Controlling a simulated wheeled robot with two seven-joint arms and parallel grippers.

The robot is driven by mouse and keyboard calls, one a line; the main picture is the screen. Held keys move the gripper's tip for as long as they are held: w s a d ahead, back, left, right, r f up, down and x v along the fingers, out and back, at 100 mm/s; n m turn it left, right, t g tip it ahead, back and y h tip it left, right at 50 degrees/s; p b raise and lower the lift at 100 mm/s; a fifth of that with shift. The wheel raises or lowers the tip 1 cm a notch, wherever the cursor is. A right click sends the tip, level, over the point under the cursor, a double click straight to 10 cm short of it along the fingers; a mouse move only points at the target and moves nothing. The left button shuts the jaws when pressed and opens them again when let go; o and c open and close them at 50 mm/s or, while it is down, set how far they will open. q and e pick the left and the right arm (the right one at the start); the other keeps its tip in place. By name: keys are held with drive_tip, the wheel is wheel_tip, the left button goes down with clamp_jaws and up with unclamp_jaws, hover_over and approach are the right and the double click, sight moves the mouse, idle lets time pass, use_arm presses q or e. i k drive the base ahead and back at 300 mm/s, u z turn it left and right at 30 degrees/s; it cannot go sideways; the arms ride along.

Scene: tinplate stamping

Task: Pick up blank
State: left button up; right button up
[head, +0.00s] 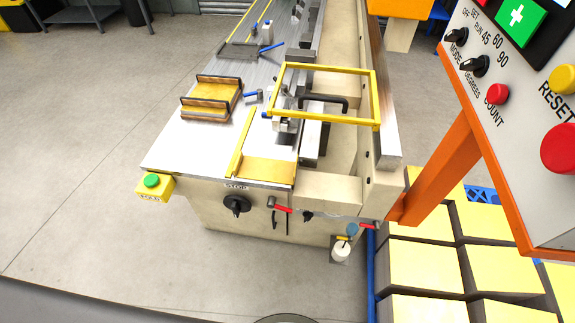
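A rack with dark end walls (184,109) stands on the left part of the machine's metal table. Flat gold-coloured pieces (209,92), which look like blanks, lie in it. Neither of my grippers is in view.
A yellow guard frame (327,67) stands over the machine's right side. A control panel (520,90) on an orange post (440,165) is at the right. Yellow-topped stacks (425,265) fill the lower right. The floor (90,200) at left is clear.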

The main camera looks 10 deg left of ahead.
sight(278, 171)
drive_tip(key=z, duration=1.25)
drive_tip(key=k, duration=1.3)
drive_tip(key=z, duration=0.1)
